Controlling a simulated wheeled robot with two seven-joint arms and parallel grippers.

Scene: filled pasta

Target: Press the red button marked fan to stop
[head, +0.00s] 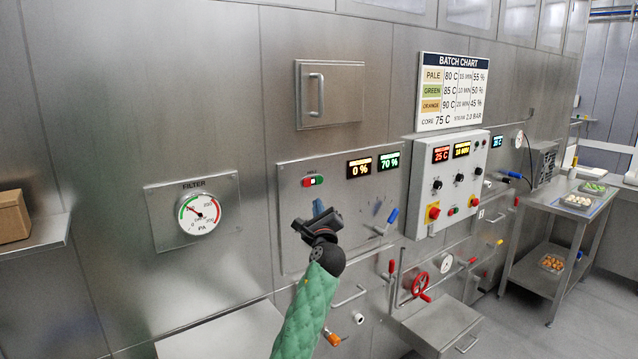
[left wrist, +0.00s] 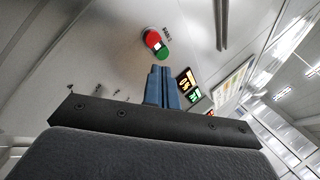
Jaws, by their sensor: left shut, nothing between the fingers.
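The red button (head: 307,182) sits on the steel panel, beside a green button (head: 319,180), left of two lit displays. In the left wrist view the red button (left wrist: 152,38) is round, and the green button (left wrist: 163,54) adjoins it. A small label beside them is too blurred to read. My left gripper (head: 318,207) is in front of the panel, below the buttons in the picture. Its blue fingers are together and empty. In the left wrist view the fingertips (left wrist: 160,70) point toward the buttons, just short of the green one in the picture. My right gripper is not in view.
The displays (head: 374,163) read 0 % and 70 %. A control box (head: 447,181) with knobs and buttons projects from the wall at right. A filter gauge (head: 199,214) is at left.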

